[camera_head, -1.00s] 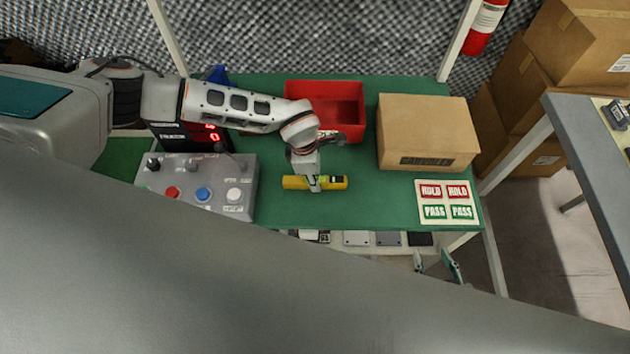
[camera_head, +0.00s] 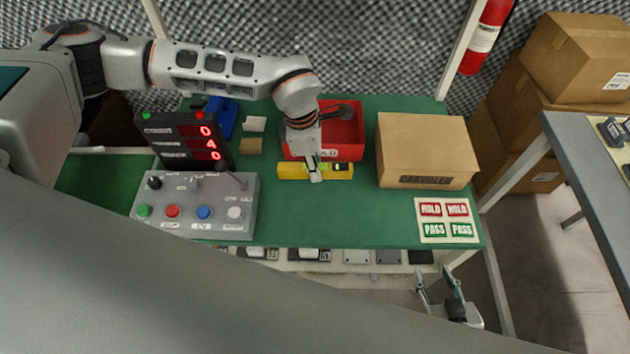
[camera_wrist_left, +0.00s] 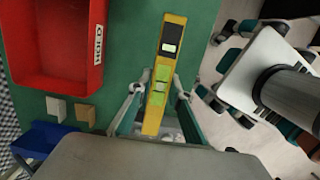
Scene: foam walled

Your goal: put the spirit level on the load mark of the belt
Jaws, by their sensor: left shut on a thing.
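The yellow spirit level (camera_head: 338,172) is in my left gripper (camera_head: 314,172), held crosswise just in front of the red bin over the green bench. In the left wrist view the level (camera_wrist_left: 168,62) extends away between the two fingers of the left gripper (camera_wrist_left: 157,88), which are shut on it. It looks raised off the bench, though the gap is hard to judge. My right gripper (camera_head: 438,290) hangs low beyond the bench's front edge, with its fingers apart and empty. I cannot make out a belt or its load mark.
The red bin (camera_head: 348,137) is behind the level, and a cardboard box (camera_head: 428,150) is to its right. A button console (camera_head: 195,205) and red-digit display (camera_head: 185,140) are at left. A HOLD/PASS card (camera_head: 447,220) lies at front right. Bare green bench (camera_head: 330,215) lies in front.

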